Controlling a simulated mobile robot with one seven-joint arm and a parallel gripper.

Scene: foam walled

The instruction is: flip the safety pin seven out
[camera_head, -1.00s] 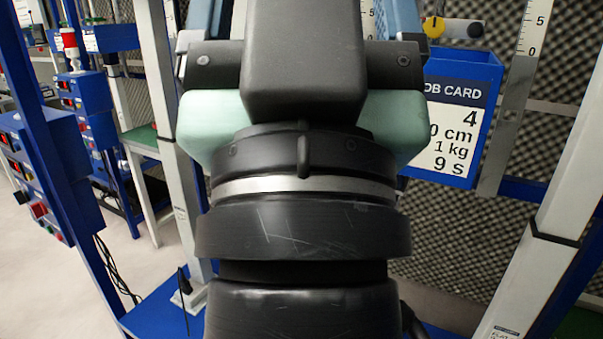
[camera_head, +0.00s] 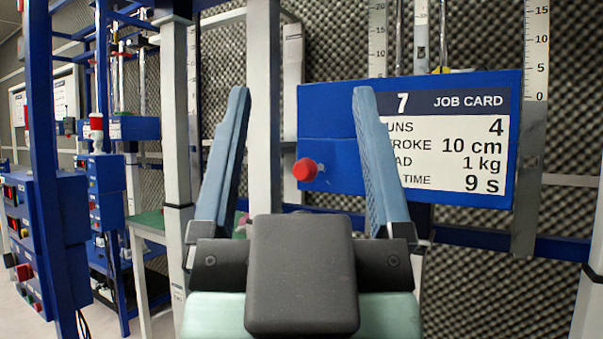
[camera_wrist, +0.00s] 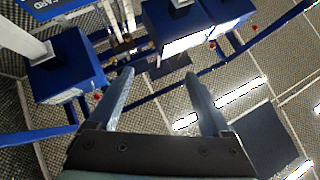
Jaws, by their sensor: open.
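My gripper (camera_head: 300,92) is open and empty, its two blue fingers pointing up and spread wide; it also shows in the wrist view (camera_wrist: 160,74). Beyond it is a blue station box (camera_head: 330,95) with a white job card (camera_head: 460,145) numbered 7. A red round knob (camera_head: 305,169) sticks out at the box's lower left. In the head view it appears between the fingers, with nothing gripped. The right finger covers part of the box and card. A sliver of yellow (camera_head: 440,70) shows just above the box. I cannot tell which part is the safety pin.
A white post (camera_head: 263,120) stands behind the fingers, left of the box. A vertical ruler scale (camera_head: 536,50) is at right. Dark foam covers the walls. Blue control boxes (camera_head: 55,230) stand at left. The wrist view shows a blue box (camera_wrist: 65,65) and a red knob (camera_wrist: 97,96).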

